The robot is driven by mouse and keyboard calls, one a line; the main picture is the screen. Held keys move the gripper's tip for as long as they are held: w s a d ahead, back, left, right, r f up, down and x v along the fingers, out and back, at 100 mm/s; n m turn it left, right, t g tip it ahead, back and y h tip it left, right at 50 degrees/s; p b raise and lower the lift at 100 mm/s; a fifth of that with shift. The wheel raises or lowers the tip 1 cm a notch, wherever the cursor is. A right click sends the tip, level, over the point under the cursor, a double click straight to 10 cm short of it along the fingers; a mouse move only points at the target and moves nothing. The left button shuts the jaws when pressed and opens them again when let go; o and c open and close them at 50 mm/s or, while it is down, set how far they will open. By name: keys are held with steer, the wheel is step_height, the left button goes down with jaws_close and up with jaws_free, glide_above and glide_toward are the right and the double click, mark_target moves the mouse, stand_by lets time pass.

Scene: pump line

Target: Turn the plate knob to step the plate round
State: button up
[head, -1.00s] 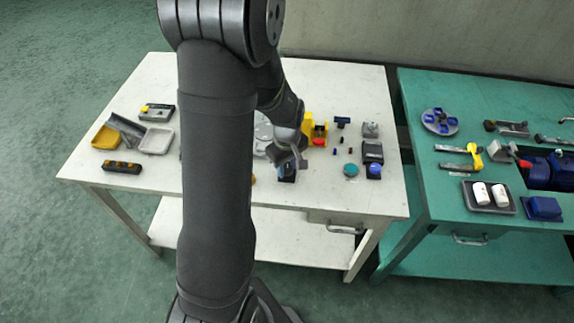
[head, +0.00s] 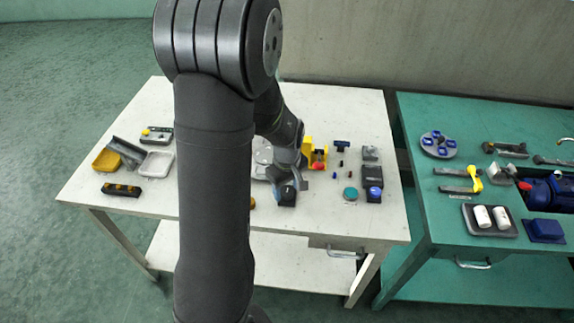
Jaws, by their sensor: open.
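My gripper (head: 287,180) is open, low over the middle of the white table. A small dark block with a blue top (head: 287,196) sits right at its fingers, on the near side. I cannot tell whether the fingers touch the block or straddle its blue top, or whether that top is the plate knob. A pale grey round plate (head: 262,157) lies just left of and behind the gripper. My arm hides much of the plate.
A yellow fixture (head: 308,150) with a red part stands close right of the gripper. A teal button (head: 351,193) and a dark box with a blue button (head: 374,190) are further right. Trays (head: 157,162) lie left. The green table (head: 480,240) stands right.

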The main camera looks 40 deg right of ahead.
mark_target(287, 193)
step_height(287, 193, up, 16)
steer(key=shift+r, duration=0.15)
stand_by(0.7)
step_height(287, 193, down, 18)
steer(key=shift+r, duration=0.2)
stand_by(0.4)
steer(key=shift+r, duration=0.15)
